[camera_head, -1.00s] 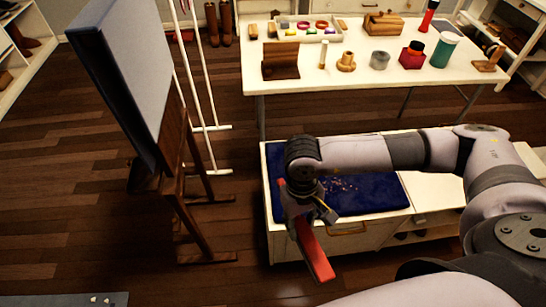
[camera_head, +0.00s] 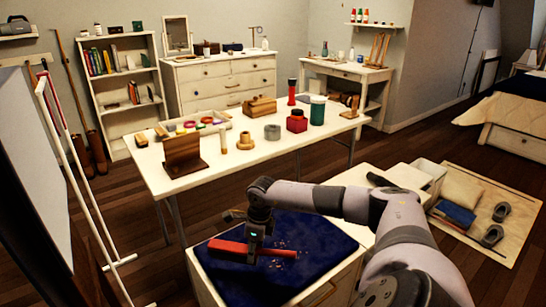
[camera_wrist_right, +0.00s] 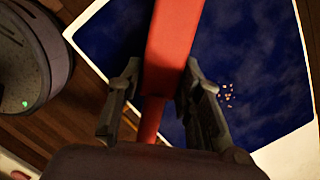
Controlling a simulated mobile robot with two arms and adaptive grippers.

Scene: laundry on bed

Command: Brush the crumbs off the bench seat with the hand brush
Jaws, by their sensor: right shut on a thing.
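The bench seat is a dark blue cushion (camera_head: 310,233) on a white bench in the head view; it also shows in the right wrist view (camera_wrist_right: 110,35). My right gripper (camera_head: 254,246) is shut on the red hand brush (camera_head: 228,250), over the cushion. In the right wrist view the gripper (camera_wrist_right: 165,105) has a finger on each side of the brush's red part (camera_wrist_right: 172,45). Light crumbs (camera_head: 281,243) lie on the cushion beside the brush, and they show right of the fingers in the right wrist view (camera_wrist_right: 227,94). Bristles cannot be made out. My left gripper is not in view.
A white table (camera_head: 200,203) with several small items stands behind the bench. A white rack (camera_head: 90,200) and a large board (camera_head: 30,165) stand at the left. A mat (camera_head: 515,212) with shoes and cushions lies on the floor at the right.

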